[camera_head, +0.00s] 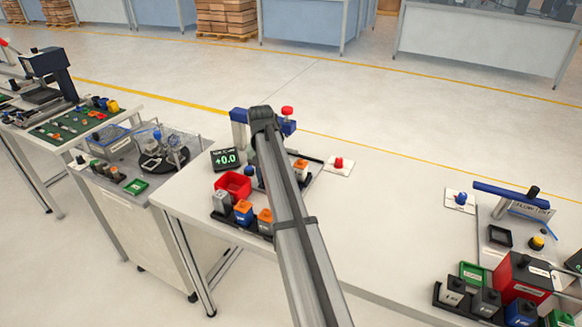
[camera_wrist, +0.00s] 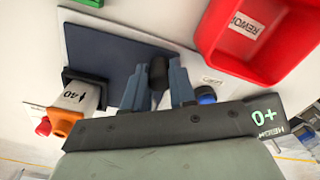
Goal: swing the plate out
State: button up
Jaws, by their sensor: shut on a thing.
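In the wrist view my gripper (camera_wrist: 156,92) has its two blue-grey fingers on either side of a black knob (camera_wrist: 158,70), and it is shut on this knob. Behind the fingers lies a flat dark blue plate (camera_wrist: 98,42) on a pale surface. I cannot tell how the knob joins the plate, as the fingers hide its base. In the head view my arm covers the middle of the station, so my gripper, the knob and most of the plate are hidden there.
A red bin (camera_head: 233,183) also shows close by in the wrist view (camera_wrist: 245,38).

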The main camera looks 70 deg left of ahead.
jog(key=shift+o, duration=0.4)
jog(key=shift+s+a, duration=0.3)
jog(key=shift+s, duration=0.1)
jog(key=o, duration=0.5)
jog(key=shift+r, duration=0.1)
jog(key=shift+w+r, duration=0.1)
jog(key=shift+r, duration=3.55)
